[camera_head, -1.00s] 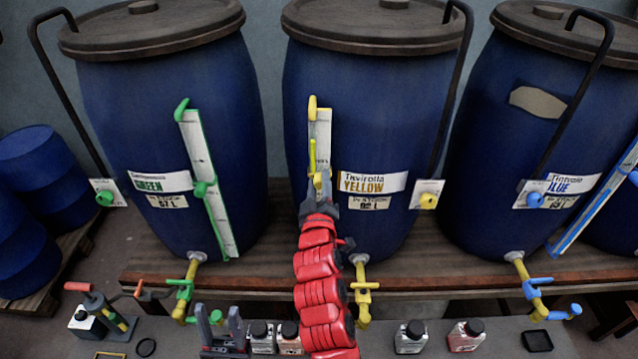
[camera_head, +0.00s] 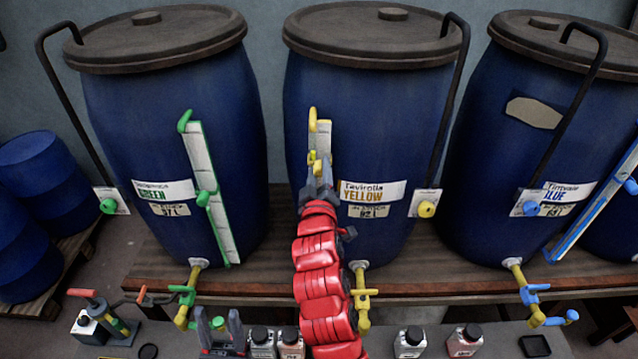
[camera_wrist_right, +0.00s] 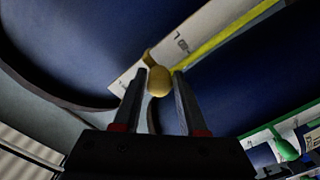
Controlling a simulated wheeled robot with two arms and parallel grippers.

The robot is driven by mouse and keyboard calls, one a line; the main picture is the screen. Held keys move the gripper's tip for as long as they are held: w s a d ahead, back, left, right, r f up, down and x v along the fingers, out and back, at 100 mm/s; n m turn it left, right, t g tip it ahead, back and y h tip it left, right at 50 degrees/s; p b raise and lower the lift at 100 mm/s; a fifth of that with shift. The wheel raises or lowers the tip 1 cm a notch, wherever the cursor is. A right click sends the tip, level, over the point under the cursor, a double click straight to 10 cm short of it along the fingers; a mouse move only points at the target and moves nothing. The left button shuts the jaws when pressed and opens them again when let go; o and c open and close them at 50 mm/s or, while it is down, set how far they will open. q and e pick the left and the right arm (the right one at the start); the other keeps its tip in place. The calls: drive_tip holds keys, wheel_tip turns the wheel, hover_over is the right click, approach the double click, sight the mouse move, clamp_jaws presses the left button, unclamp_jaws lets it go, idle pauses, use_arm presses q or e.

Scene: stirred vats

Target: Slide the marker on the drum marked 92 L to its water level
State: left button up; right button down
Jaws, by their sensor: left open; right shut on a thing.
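The drum marked 92 L (camera_head: 385,120) is the middle blue one, with a "YELLOW" label (camera_head: 372,191). Its pale gauge strip (camera_head: 324,140) hangs below a yellow elbow on the front. My right gripper (camera_head: 318,172) reaches up over the strip and hides its lower part. In the right wrist view its fingers (camera_wrist_right: 158,85) are shut on the yellow marker's knob (camera_wrist_right: 159,80), with the strip (camera_wrist_right: 185,45) behind. I cannot make out the water level.
Drums with green (camera_head: 175,110) and blue (camera_head: 500,140) gauges stand either side on a wooden bench (camera_head: 440,275). A black bent pipe (camera_head: 452,90) runs down the middle drum's right side. Yellow tap (camera_head: 362,295) sits below. Small bottles (camera_head: 410,342) stand in front.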

wheel_tip(320, 180, up, 2)
drive_tip(key=shift+r, duration=0.2)
drive_tip(key=c, duration=0.6)
unclamp_jaws()
drive_tip(key=shift+f, duration=0.1)
